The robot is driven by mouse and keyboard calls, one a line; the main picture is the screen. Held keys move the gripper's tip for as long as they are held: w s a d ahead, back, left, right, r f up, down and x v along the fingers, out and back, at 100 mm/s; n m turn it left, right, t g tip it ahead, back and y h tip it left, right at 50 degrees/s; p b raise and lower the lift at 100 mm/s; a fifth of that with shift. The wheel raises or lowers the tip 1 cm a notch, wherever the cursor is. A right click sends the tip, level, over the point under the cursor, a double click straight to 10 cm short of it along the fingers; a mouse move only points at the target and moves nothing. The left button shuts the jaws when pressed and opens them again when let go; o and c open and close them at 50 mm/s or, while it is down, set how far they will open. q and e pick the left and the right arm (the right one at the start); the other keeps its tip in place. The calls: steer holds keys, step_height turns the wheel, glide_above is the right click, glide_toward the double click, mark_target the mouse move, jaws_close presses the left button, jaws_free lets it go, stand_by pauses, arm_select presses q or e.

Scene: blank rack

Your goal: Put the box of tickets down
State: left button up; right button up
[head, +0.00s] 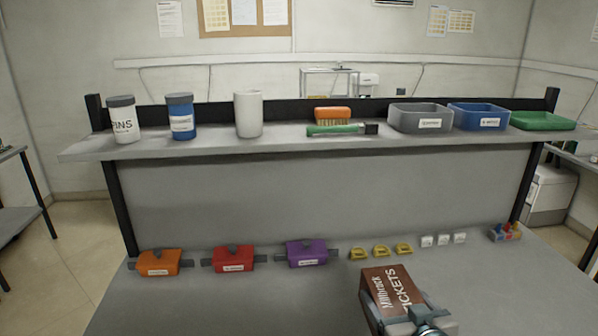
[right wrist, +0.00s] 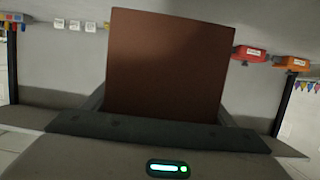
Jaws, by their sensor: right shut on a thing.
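My left gripper is not in view.
Orange (head: 158,262), red (head: 233,258) and purple (head: 307,253) boxes stand along the back of the bench (head: 230,305). Yellow pieces (head: 381,251), white blocks (head: 443,240) and a small coloured rack (head: 506,232) continue rightward. A shelf (head: 280,144) above holds jars and trays. The bench's front left is clear.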

steer(key=a, duration=0.1)
steer(key=s+a+b, duration=0.1)
steer(key=s+a+f, duration=0.1)
steer(key=shift+s+a+b, duration=0.1)
steer(key=shift+a+b, duration=0.25)
steer(key=shift+s+a+r, duration=0.1)
steer(key=shift+s+a, duration=0.2)
stand_by(1.6)
stand_by(0.4)
steer(key=shift+s+f, duration=0.2)
steer(key=shift+f, duration=0.55)
steer(key=shift+s+f, duration=0.2)
steer(key=shift+f, duration=0.5)
steer(key=shift+s+f, duration=0.2)
steer(key=shift+f, duration=0.55)
steer(key=shift+d, duration=0.1)
